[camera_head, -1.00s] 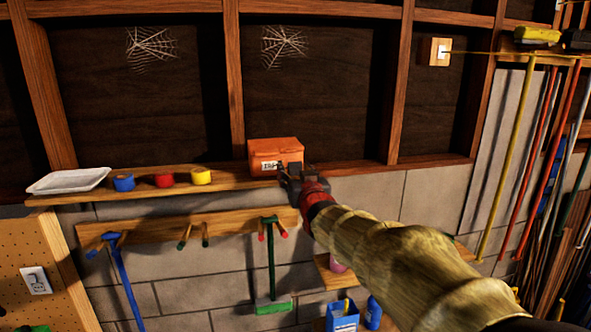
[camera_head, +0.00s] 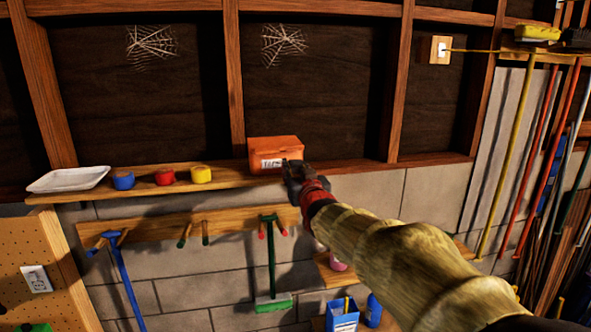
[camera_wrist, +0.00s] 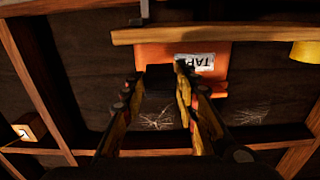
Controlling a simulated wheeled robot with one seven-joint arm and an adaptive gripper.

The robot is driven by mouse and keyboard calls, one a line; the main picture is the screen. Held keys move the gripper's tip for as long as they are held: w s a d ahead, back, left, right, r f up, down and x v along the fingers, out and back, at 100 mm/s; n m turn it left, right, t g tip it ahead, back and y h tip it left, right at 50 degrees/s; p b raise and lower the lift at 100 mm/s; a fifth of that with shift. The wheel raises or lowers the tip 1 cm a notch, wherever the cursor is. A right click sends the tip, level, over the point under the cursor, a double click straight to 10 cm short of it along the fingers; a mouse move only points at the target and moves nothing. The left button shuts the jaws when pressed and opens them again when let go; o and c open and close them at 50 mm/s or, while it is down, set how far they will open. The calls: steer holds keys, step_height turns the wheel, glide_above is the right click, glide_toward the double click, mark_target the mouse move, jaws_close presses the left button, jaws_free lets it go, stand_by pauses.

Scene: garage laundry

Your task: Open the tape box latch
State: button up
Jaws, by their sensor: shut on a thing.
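The orange tape box (camera_head: 275,148) sits on the wooden ledge against the dark wall, and its lid looks closed. A white label (camera_head: 272,163) is on its front; the wrist view, which is upside down, shows part of the word "TAPE" on it (camera_wrist: 196,62). My gripper (camera_head: 292,172) is at the box's front right corner. In the wrist view my gripper (camera_wrist: 160,80) has its two fingers on either side of a dark latch (camera_wrist: 160,77) on the box front, and is shut on it. The fingers partly hide the latch and lower box front.
Yellow (camera_head: 201,175), red (camera_head: 165,178) and blue (camera_head: 123,182) tape rolls stand on the ledge (camera_head: 232,174) left of the box, with a white tray (camera_head: 68,180) beyond. A peg rail (camera_head: 155,232) with hanging tools is below. The ledge right of the box is clear.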

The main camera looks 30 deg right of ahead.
steer(key=shift+r, duration=0.1)
steer(key=shift+w+r+g+p, duration=0.1)
steer(key=shift+r+g+p, duration=0.25)
steer(key=shift+g+p, duration=0.35)
steer(key=o, duration=1.1)
steer(key=shift+f, duration=0.1)
steer(key=v, duration=1.2)
steer(key=shift+d+r, duration=0.15)
steer(key=shift+r, duration=0.05)
